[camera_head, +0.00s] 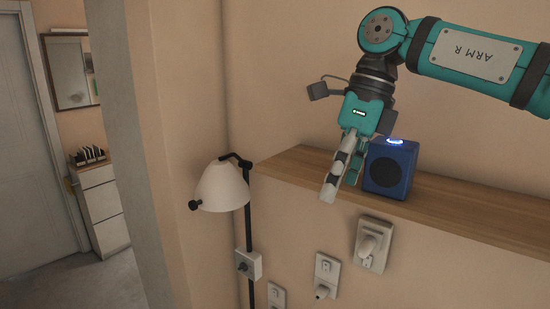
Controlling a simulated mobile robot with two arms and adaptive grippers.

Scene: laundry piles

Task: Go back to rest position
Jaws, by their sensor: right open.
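My right arm comes in from the upper right of the head view, teal and black. My right gripper (341,180) is open and points down at the front edge of the wooden shelf (465,208). It is just left of a blue speaker box (389,168) with a lit top and a round dark front. The gripper seems empty; whether a finger touches the speaker I cannot tell. My left gripper is not in view.
A white lamp (222,187) on a black stand is left of the shelf. Sockets with plugs (372,245) are on the wall below. A doorway at the left shows a white cabinet (104,212), a mirror (70,73) and clear floor.

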